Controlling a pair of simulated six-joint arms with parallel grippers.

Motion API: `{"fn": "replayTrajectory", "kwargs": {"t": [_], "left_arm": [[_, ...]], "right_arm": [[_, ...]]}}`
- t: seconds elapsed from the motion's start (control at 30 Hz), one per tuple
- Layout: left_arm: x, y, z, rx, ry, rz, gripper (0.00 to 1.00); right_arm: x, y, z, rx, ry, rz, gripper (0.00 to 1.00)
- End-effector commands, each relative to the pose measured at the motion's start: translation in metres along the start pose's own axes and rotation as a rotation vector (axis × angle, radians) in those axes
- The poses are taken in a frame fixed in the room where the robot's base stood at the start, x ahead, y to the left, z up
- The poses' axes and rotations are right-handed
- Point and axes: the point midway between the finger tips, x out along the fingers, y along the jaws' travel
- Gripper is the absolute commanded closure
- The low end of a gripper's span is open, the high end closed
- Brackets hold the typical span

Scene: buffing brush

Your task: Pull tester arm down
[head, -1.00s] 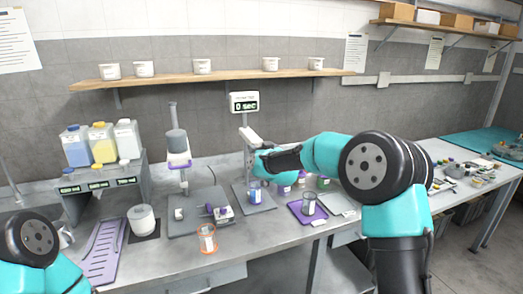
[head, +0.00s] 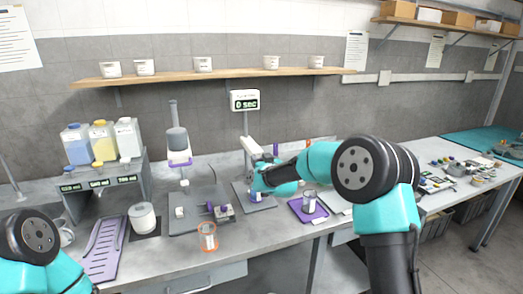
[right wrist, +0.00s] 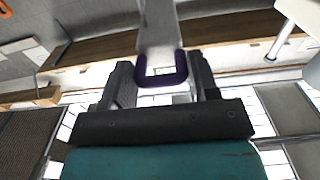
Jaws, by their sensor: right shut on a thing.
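The tester (head: 244,103) stands mid-bench, with a display reading "0 sec" on top of its post. Its pale arm (head: 251,146) slopes down to the right from the post. My right gripper (head: 262,178) is at the arm's lower end, above the tester's base, and partly hides it. In the right wrist view the pale arm (right wrist: 158,28) runs between my fingers (right wrist: 160,82), with a purple band (right wrist: 161,82) at its end; the fingers are shut on it. A small blue-and-white container (head: 256,197) sits below the gripper on the base. My left gripper is out of view.
A stirrer-like stand (head: 178,145) is left of the tester. A purple tray (head: 298,213) with a jar (head: 309,200) lies to the right. Bottles (head: 101,143) stand on a dispenser at the left.

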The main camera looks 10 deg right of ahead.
Motion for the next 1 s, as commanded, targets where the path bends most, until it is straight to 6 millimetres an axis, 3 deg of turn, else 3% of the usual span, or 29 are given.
{"fn": "replayTrajectory", "kwargs": {"t": [0.03,0.2,0.6,0.63,0.73,1.0], "left_arm": [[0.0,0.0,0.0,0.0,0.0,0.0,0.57],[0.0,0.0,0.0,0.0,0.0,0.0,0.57],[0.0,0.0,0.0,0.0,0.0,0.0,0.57],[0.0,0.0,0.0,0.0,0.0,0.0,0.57],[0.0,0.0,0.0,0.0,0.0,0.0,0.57],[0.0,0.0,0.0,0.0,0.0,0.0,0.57]], "right_arm": [[0.0,0.003,0.019,0.001,-0.006,0.004,0.88],[0.0,0.003,0.057,0.002,-0.003,0.005,0.88],[-0.001,0.004,0.07,0.004,-0.004,0.006,0.88],[-0.001,0.004,0.07,0.004,-0.005,0.007,0.44],[-0.001,0.004,0.07,0.003,-0.005,0.006,0.34],[-0.001,0.002,0.068,0.002,-0.002,0.003,0.34]]}}
